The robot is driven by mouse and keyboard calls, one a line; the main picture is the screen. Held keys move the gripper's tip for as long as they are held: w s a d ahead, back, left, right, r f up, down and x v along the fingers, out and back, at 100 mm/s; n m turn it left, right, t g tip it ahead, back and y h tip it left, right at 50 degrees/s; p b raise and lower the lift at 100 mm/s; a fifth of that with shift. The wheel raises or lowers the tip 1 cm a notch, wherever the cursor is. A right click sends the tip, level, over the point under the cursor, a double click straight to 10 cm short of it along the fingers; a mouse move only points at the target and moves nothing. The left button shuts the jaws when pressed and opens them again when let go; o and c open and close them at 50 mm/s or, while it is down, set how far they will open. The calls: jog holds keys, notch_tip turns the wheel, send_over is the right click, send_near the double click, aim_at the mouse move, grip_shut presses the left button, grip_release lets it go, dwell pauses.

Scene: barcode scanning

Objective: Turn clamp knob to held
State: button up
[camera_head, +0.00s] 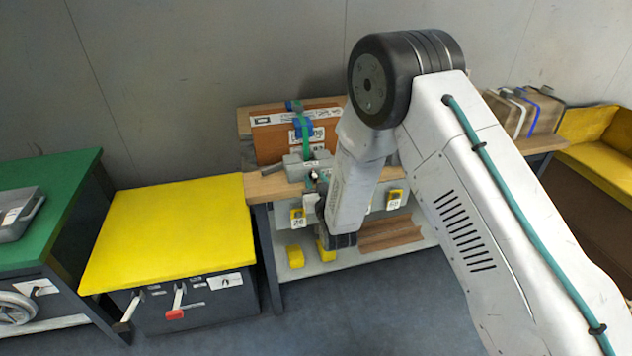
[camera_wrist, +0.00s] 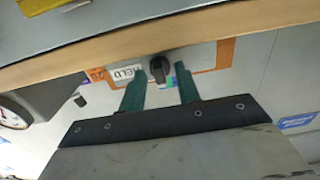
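The black clamp knob (camera_wrist: 159,68) shows in the wrist view on a grey plate with orange edges. A white label reading "HELD" (camera_wrist: 124,73) is just left of it. My gripper (camera_wrist: 160,76) is open, with one teal finger on each side of the knob. The fingertips are level with the knob in the picture, and gaps show between it and each finger. I cannot tell how deep the fingers reach around it. In the head view my arm covers most of my gripper and I cannot make out the knob.
The wooden bench (camera_head: 268,187) carries an orange-brown box (camera_head: 275,140) with a green strap and a grey fixture (camera_head: 297,166). Yellow-tagged grey bins hang below. A yellow-topped cabinet (camera_head: 165,230) and a green-topped bench (camera_head: 50,190) stand to the left. Grey floor is clear in front.

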jog(key=c, duration=0.7)
jog(key=shift+o, duration=0.2)
jog(key=shift+m, duration=0.3)
jog(key=m, duration=0.6)
jog(key=shift+d+m, duration=0.1)
jog(key=shift+m, duration=0.2)
jog(key=m, duration=0.5)
jog(key=shift+f, duration=0.1)
jog(key=m, duration=0.5)
jog(key=shift+m, duration=0.4)
jog(key=shift+d+f, duration=0.1)
